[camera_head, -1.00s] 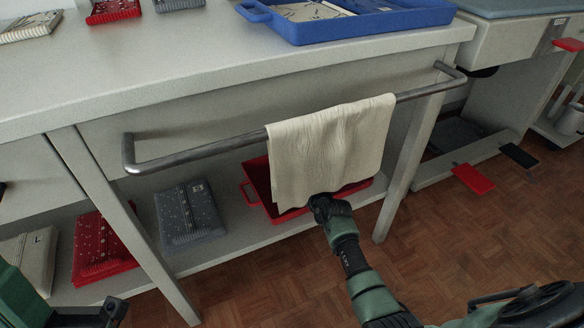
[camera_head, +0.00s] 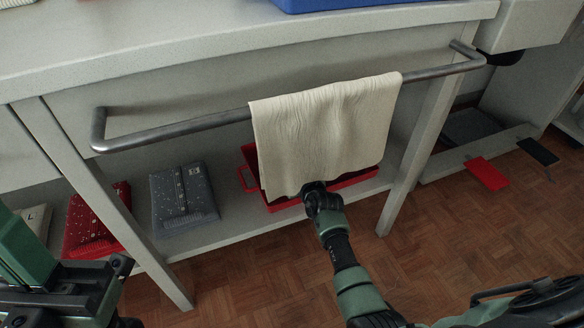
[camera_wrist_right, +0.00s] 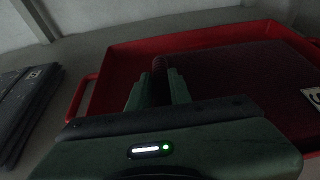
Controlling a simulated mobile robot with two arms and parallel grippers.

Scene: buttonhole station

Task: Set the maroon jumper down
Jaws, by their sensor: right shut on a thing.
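The maroon jumper (camera_wrist_right: 235,75) is a folded dark red piece with a white size label. In the right wrist view it is in the red tray (camera_wrist_right: 125,55) on the low shelf; I cannot tell whether it rests on the tray floor. My right gripper (camera_wrist_right: 160,78) is shut on its near edge. In the head view my right gripper (camera_head: 316,190) reaches in under the hanging cream cloth, which hides the jumper and much of the red tray (camera_head: 248,170). My left gripper (camera_head: 122,290) is at the lower left, away from the tray; its jaws are unclear.
A cream cloth (camera_head: 325,130) hangs from the metal rail (camera_head: 190,128) in front of the shelf. A grey folded garment (camera_head: 183,197) and a red one (camera_head: 97,220) lie left of the tray. A table leg (camera_head: 405,165) stands right of it.

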